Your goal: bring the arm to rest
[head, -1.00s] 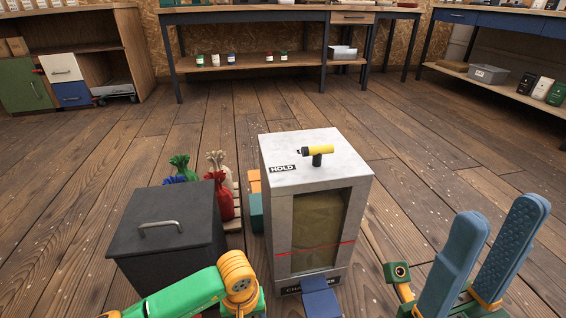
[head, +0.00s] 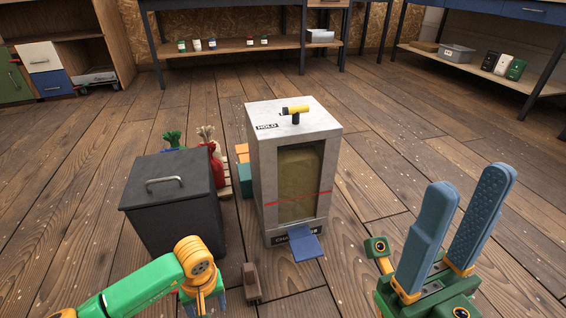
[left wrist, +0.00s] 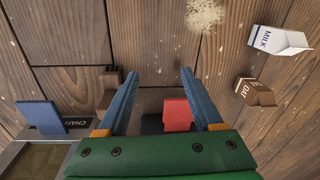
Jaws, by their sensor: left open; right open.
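Nothing is held. A red block (left wrist: 178,115) shows between the fingers, lower down. My right gripper (head: 468,178) stands at the lower right of the head view, its blue fingers pointing up, apart and empty.
A brown object (head: 252,282) lies near my left gripper. A milk carton (left wrist: 278,41) and an oat carton (left wrist: 254,92) lie on the floor. Floor at right is open.

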